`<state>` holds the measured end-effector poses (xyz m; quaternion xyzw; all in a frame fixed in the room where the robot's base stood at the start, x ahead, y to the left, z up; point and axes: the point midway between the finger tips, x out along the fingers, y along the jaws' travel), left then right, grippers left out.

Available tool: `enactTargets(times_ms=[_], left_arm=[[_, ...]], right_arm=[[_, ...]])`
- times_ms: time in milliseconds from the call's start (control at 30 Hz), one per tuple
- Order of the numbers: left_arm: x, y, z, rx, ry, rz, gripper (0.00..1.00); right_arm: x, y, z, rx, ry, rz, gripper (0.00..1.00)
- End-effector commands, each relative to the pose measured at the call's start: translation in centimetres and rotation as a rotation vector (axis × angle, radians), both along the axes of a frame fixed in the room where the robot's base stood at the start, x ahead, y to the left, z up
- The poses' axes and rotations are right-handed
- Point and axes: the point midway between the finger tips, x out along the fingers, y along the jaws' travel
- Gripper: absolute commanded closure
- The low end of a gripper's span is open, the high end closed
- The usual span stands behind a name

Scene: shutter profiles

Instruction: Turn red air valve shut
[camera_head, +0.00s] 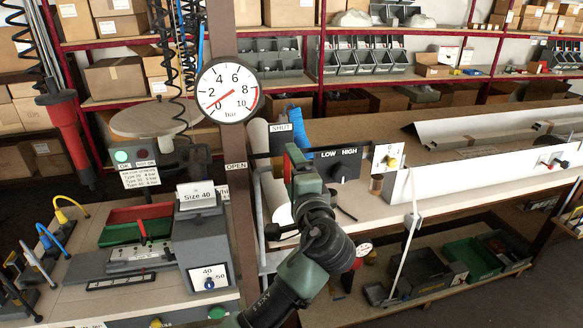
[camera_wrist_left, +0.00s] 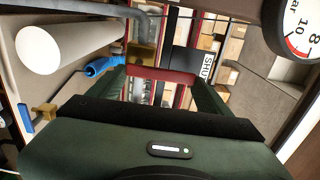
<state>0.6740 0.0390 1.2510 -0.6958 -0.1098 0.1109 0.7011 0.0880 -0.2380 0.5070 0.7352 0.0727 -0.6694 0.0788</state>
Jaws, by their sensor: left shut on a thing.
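My left gripper (camera_head: 291,158) reaches up from the bottom middle to just below the SHUT label (camera_head: 280,127). In the left wrist view its two green fingers (camera_wrist_left: 163,80) are closed on the red valve handle (camera_wrist_left: 160,74). Only a thin red strip of the handle (camera_head: 287,168) shows in the head view, largely hidden by the gripper. A brass fitting (camera_wrist_left: 144,55) on a grey pipe sits beside the handle. The SHUT label (camera_wrist_left: 208,67) is close by. The OPEN label (camera_head: 236,165) is lower left on the brown post. My right gripper is not in view.
A round pressure gauge (camera_head: 227,92) on the post has its red needle near 0. A LOW/HIGH knob box (camera_head: 337,165) stands right of my gripper. A blue coiled hose (camera_head: 289,112) and a white roll (camera_wrist_left: 65,48) are near. Shelves with boxes (camera_head: 114,76) stand behind.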

Motion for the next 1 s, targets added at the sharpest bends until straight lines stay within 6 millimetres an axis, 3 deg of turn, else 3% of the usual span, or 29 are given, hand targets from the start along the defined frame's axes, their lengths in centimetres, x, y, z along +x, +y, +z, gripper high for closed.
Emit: enactTargets(times_ms=[400, 433, 500, 767, 1000], left_arm=[[0.1, 0.2, 0.1, 0.013, 0.001, 0.005, 0.94], [0.1, 0.2, 0.1, 0.013, 0.001, 0.005, 0.16], [0.1, 0.2, 0.1, 0.012, 0.001, 0.005, 0.0], [-0.1, 0.0, 0.0, 0.009, 0.001, 0.001, 0.0], [-3.2, -1.1, -0.4, 0.005, 0.001, -0.001, 0.0]], right_arm=[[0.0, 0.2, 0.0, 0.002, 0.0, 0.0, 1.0], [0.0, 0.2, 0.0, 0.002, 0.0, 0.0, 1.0], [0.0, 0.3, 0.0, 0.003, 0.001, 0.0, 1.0], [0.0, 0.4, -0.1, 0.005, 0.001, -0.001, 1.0], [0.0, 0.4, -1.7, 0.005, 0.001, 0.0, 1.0]])
